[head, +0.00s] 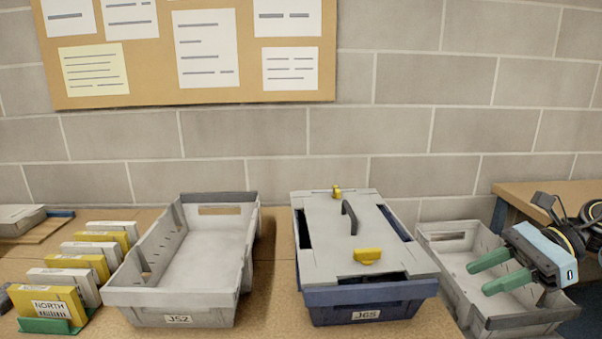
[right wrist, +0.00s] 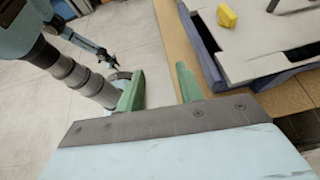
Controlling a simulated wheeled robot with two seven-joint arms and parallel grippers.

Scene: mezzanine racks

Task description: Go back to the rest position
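My right gripper (head: 480,279) is open and empty, its two green fingers apart above the grey bin at the right. In the right wrist view its fingers (right wrist: 160,84) have only floor and the table edge between and behind them. My left gripper does not show in the head view. The blue bin (head: 368,294) labelled J65 stands left of the right gripper, with a grey lid (head: 335,232) on it that has a dark handle and two yellow clips.
An empty grey bin (head: 178,299) labelled J52 stands left of the blue bin. Another grey bin (head: 462,296) stands at the right, under my right gripper. Yellow and white cards (head: 55,303) stand in a row at the left. A wall is behind.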

